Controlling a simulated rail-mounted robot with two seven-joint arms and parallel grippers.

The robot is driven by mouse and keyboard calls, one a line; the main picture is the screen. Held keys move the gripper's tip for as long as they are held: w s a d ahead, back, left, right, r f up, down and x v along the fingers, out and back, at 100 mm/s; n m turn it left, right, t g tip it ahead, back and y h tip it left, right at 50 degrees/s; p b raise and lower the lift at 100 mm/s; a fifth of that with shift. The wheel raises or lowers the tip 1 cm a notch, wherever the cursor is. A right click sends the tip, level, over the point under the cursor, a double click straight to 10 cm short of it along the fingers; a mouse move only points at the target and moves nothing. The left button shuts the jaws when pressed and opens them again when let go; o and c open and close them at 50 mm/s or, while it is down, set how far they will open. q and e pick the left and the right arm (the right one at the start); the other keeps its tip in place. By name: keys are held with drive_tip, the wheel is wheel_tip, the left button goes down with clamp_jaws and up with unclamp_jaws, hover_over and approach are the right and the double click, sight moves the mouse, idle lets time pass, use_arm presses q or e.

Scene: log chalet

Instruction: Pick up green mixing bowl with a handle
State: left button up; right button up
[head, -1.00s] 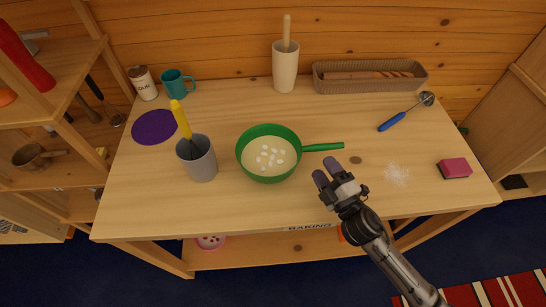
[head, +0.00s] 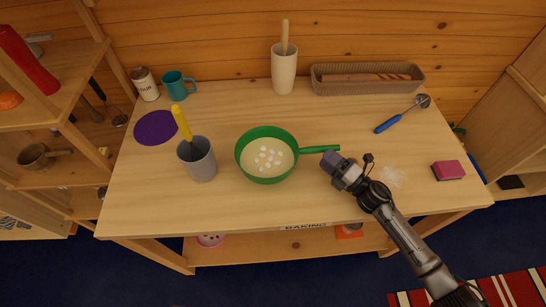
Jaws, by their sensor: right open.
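The green mixing bowl (head: 266,177) stands upright near the middle of the wooden table. It holds a pale batter with several white pieces on top. Its green handle (head: 318,150) points right. My right gripper (head: 331,161) is open at the handle's right end, with its fingertips close to or overlapping it. I cannot tell whether they touch it. My left gripper is not in view.
A grey cup (head: 200,167) with a yellow-handled tool stands left of the bowl, by a purple disc (head: 156,128). A blue-handled scoop (head: 389,123) and pink sponge (head: 448,171) lie right. A long basket (head: 368,90) sits behind. The table front is clear.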

sight(320, 152)
drive_tip(key=shift+p+x, duration=0.3)
drive_tip(key=shift+x, duration=1.45)
clamp_jaws()
drive_tip(key=shift+r, duration=0.15)
